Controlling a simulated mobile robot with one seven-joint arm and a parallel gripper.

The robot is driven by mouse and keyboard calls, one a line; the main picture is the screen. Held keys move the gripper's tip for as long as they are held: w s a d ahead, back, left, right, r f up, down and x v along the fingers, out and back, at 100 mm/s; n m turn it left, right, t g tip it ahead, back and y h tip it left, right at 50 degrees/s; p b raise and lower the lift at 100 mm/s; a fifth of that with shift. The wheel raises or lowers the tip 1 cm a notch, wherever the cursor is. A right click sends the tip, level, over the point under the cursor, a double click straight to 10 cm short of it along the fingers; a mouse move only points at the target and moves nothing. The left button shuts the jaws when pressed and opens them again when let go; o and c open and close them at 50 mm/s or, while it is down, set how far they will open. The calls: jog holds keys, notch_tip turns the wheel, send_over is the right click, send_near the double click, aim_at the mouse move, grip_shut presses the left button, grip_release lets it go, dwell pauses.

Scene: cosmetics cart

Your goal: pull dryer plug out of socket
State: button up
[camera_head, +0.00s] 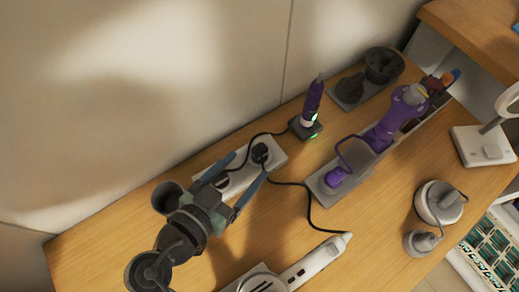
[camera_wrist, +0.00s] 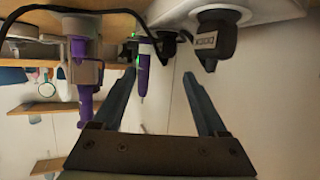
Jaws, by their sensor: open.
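A white power strip (camera_head: 275,155) lies on the wooden counter near the wall; its edge shows at the top right of the wrist view (camera_wrist: 270,12). A black plug (camera_head: 260,152) sits in its far end, and another dark plug (camera_head: 221,182) sits nearer, partly behind my gripper. In the wrist view, the nearer plug (camera_wrist: 213,40) and the farther one (camera_wrist: 167,42) are both seated. A purple dryer (camera_head: 385,132) rests on a grey stand. I cannot trace which plug is the dryer's. My gripper (camera_head: 249,164) is open and empty over the strip, its fingers apart from the plugs.
A purple upright device (camera_head: 312,100) stands on a small lit base behind the strip. A black cable (camera_head: 308,200) runs right toward a white styling tool (camera_head: 318,258).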

aim_at(259, 149)
jog(key=shift+a+x, duration=0.15)
jog(key=shift+x, duration=1.45)
jog(key=shift+a+x, duration=0.1)
jog(key=shift+x, duration=1.45)
jog(key=shift+w+f, duration=0.1)
jog(key=shift+w, duration=0.05)
jog(key=shift+c, duration=0.3)
grip_shut()
